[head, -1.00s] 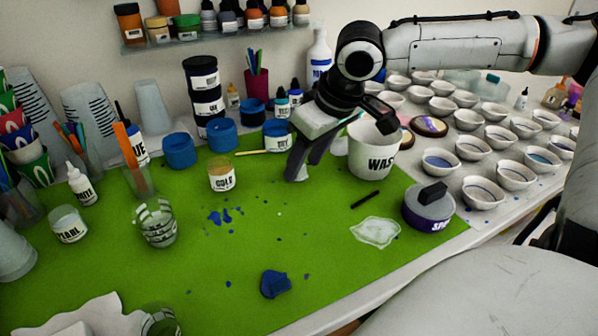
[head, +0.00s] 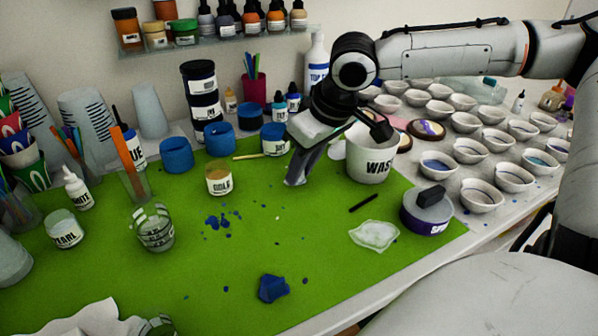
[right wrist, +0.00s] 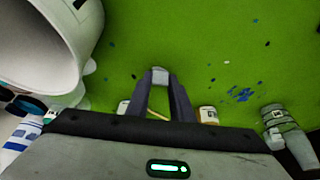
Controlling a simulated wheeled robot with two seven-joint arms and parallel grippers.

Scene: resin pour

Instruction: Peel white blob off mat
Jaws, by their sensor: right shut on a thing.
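My right gripper (head: 294,183) is low over the green mat (head: 130,280), left of the white waste bucket (head: 368,165). In the right wrist view its fingers (right wrist: 160,75) are together on a small pale thing at the tips, which I take for the white blob (right wrist: 160,71). The fingers largely hide it. I cannot tell whether it still touches the mat. A flat, translucent whitish patch (head: 374,236) lies on the mat at the right. A blue blob (head: 273,289) lies near the front. My left gripper is not in view.
The waste bucket is close beside my right gripper and also shows in the right wrist view (right wrist: 45,45). A gold jar (head: 219,180) and a glass (head: 153,230) stand to the left. The mat's middle is mostly clear.

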